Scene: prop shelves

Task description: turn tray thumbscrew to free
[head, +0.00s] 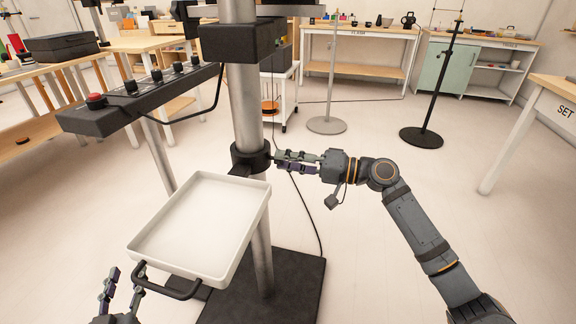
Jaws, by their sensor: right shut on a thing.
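A white tray (198,230) with a raised rim is held on a metal post by a black collar (245,157). A black loop handle (182,295) sticks out from the tray's near edge. My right gripper (278,161) comes in from the right, with its fingers shut at the right side of the collar. The thumbscrew is hidden between those fingers. My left gripper (126,270) is at the bottom left, fingers apart and empty, beside the left end of the handle. I cannot tell whether it touches the handle.
A black control bar (140,100) with a red button stands left of the post. The dark base plate (290,295) lies below. A cable runs down behind my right gripper. Two pole stands (327,125) are further back.

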